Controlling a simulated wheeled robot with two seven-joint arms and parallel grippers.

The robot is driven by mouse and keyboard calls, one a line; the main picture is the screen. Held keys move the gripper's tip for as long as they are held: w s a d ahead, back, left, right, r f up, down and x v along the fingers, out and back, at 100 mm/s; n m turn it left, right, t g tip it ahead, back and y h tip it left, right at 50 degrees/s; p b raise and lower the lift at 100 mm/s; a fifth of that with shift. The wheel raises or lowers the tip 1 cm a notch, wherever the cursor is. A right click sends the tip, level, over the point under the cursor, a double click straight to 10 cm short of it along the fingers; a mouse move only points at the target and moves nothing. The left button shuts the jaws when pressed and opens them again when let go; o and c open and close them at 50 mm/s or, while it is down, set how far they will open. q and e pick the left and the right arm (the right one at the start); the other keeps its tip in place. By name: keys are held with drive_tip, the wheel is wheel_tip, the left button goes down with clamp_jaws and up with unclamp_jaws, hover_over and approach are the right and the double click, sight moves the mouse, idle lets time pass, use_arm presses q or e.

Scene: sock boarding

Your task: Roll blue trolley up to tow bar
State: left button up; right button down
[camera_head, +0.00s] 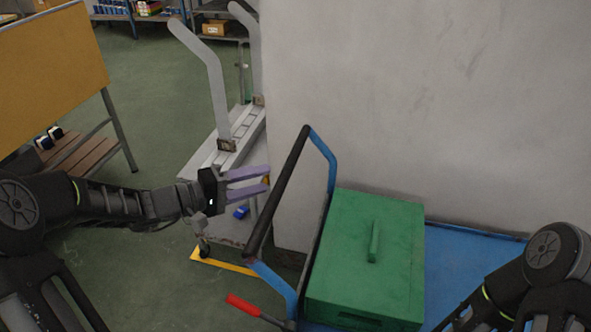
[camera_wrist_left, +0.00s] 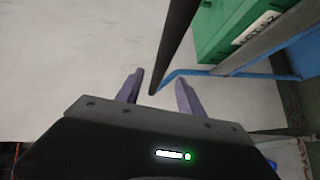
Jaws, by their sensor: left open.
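The blue trolley (camera_head: 470,258) stands at the lower right along a pale wall, with a green lidded box (camera_head: 345,235) on its deck. Its push handle has blue bent ends and a black grip bar (camera_head: 278,190), which leans up and right. My left gripper (camera_head: 268,179), with purple fingers, is open and empty just left of the bar. In the left wrist view the black bar (camera_wrist_left: 178,40) reaches down between the open fingertips (camera_wrist_left: 160,85); whether it touches them is unclear. My right arm is at the lower right, its gripper out of view. I cannot pick out the tow bar.
A grey cart with upright pale posts (camera_head: 215,85) stands behind the left gripper. A red-handled lever (camera_head: 243,304) sticks out near the trolley's lower handle. A yellow floor strip (camera_head: 222,263) lies left of it.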

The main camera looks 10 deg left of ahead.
sight(287, 174)
use_arm(q)
drive_tip(key=shift+d, duration=0.1)
drive_tip(key=p+x, duration=0.1)
drive_tip(key=x, duration=0.7)
drive_tip(key=shift+c, duration=0.4)
drive_tip(key=shift+s, duration=0.1)
clamp_jaws()
idle(1.0)
